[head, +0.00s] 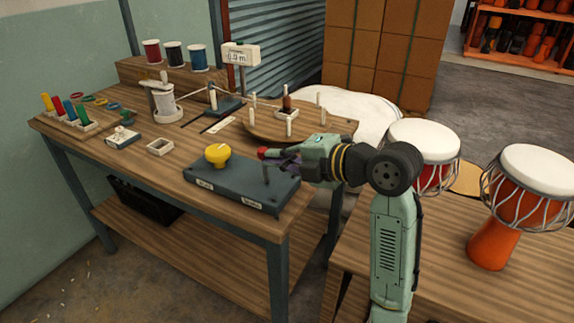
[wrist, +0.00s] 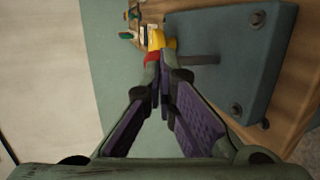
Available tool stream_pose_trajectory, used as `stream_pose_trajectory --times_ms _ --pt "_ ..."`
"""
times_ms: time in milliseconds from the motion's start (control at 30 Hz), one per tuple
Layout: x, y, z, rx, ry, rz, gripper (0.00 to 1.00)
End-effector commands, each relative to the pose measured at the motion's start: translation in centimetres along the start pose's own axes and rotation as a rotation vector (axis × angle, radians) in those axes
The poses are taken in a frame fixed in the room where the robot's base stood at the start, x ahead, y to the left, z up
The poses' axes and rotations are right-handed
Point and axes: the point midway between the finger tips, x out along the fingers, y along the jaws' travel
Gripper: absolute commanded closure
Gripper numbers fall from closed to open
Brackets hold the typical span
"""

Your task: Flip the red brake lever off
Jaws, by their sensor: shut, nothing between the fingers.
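The red brake lever (head: 263,153) stands up from the right part of a dark blue-grey control box (head: 222,189) on the workbench, on a thin grey rod. In the wrist view, its red end (wrist: 152,58) shows just beyond my fingertips, and its rod (wrist: 200,60) runs right to the box (wrist: 225,75). My gripper (head: 275,160) is shut and empty, with its tips right at the lever's red end. They overlap it in both views, so I cannot tell whether they touch. The yellow knob (head: 217,154) sits left of the lever on the box and shows behind it in the wrist view (wrist: 158,39).
A round wooden turntable (head: 335,127) with upright pegs stands behind the box. A small tray (head: 160,147), a white cup-like holder (head: 166,105) and thread spools (head: 174,55) are farther left. Goblet drums (head: 495,238) stand on a table at right.

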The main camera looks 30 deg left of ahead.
Motion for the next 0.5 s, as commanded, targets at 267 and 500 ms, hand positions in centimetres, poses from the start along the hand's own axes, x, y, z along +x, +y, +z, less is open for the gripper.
stream_pose_trajectory --times_ms 267,500 --pt "1.4 0.7 -0.2 -0.008 0.001 -0.045 1.0" --pt "2.0 1.2 -0.3 -0.007 0.001 -0.045 1.0"
